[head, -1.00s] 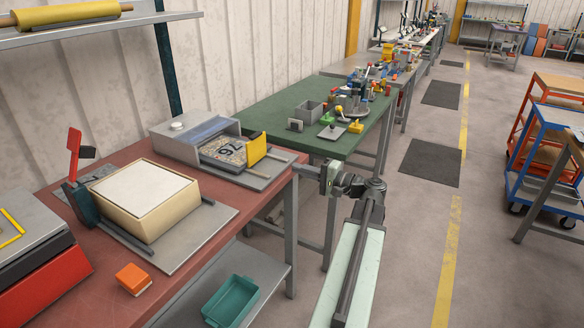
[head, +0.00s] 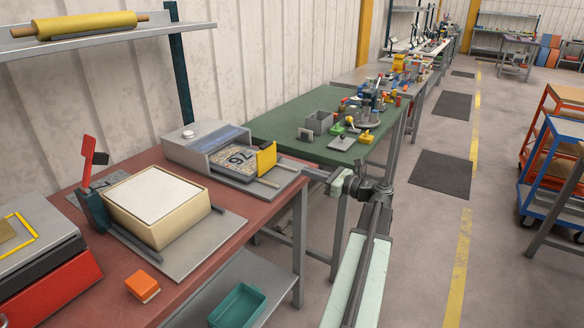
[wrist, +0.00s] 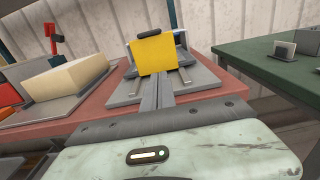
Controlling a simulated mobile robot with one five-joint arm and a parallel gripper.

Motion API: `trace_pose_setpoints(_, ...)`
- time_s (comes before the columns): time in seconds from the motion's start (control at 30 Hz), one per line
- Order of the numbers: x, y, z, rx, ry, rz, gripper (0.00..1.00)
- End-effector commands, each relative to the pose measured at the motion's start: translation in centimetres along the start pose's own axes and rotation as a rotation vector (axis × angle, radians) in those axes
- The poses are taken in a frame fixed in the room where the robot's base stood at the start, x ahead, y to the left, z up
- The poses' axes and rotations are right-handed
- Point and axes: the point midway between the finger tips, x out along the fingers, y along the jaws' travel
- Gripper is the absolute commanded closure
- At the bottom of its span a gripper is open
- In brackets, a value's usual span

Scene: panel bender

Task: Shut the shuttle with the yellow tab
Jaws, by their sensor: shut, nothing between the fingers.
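The shuttle (head: 236,158) is a grey tray with a speckled plate marked with a number. It sticks out of a grey, low housing (head: 190,152) on the red-brown bench. The yellow tab (head: 266,157) stands upright at its outer, right end. In the wrist view the yellow tab (wrist: 152,54) is ahead, with the fingertips (wrist: 162,76) pointing at it from just below in the picture. My gripper (head: 311,172) is shut and empty, at the bench's right edge to the right of the tab. A small gap seems to separate them; contact cannot be told.
A cream block (head: 158,202) on a grey plate, a red lever (head: 88,158) and an orange block (head: 142,286) share the bench. A green table (head: 290,124) with small fixtures stands behind. A teal bin (head: 238,306) is on the lower shelf.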

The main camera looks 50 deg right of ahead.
Motion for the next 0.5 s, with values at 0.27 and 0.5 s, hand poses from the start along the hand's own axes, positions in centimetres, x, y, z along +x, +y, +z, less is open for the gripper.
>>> trace_pose_setpoints(0.27,6.0,0.1,0.0,-0.002,0.0,0.005,1.0)
trace_pose_setpoints(0.5,10.7,0.0,0.0,-0.002,0.0,0.004,1.0)
